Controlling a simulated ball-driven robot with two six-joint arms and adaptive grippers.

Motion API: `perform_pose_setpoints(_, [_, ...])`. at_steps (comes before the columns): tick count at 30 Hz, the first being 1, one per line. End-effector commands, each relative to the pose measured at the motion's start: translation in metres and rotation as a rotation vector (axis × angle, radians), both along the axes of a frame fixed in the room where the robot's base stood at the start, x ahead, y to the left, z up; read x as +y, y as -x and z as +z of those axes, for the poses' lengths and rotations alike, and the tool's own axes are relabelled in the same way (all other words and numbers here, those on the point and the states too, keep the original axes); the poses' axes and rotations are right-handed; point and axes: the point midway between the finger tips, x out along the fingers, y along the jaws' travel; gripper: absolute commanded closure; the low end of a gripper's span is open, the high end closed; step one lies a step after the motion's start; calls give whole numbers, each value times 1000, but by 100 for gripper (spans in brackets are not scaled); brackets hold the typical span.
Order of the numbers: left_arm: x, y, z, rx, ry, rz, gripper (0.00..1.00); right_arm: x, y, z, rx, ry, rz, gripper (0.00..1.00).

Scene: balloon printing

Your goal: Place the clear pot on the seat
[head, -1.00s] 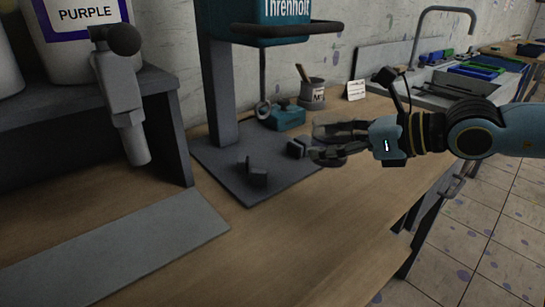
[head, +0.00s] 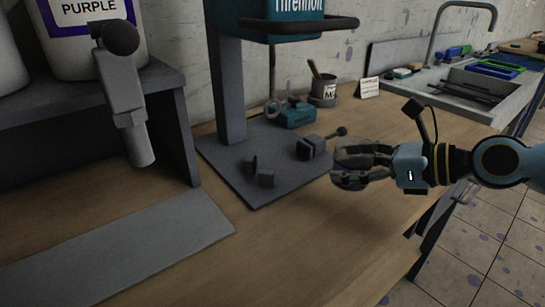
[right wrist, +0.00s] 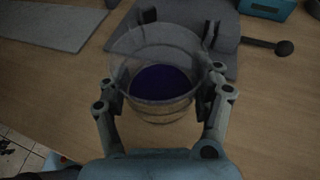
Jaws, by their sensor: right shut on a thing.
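The clear pot (head: 350,160) is a see-through round cup; the right wrist view shows it (right wrist: 160,48) with dark purple liquid inside. My right gripper (head: 352,168) is shut around its sides and holds it upright. The pot is just right of the grey base plate (head: 228,170) of the press. I take the seat to be the spot on this plate between two dark blocks, the left one (head: 263,173) and the right one (head: 309,148). That spot is empty. I cannot tell the pot's height above the table. My left gripper is not in view.
A teal box (head: 297,115), a grey mug (head: 323,92) and a white card (head: 369,88) stand behind the plate. A black-knobbed handle (head: 337,133) sticks out from the right block. The wooden bench (head: 280,235) in front is clear. A sink (head: 470,90) is at the back right.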

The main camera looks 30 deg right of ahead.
Motion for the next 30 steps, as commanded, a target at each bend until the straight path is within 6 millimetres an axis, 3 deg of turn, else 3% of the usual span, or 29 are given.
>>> perform_pose_setpoints(13, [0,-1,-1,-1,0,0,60,49,-99,2,-4,-8,-4,75])
perform_pose_setpoints(27, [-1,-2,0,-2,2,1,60,76,-153,2,-1,-4,-2,75])
perform_pose_setpoints(30, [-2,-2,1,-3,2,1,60,77,-153,-5,3,-2,-2,75])
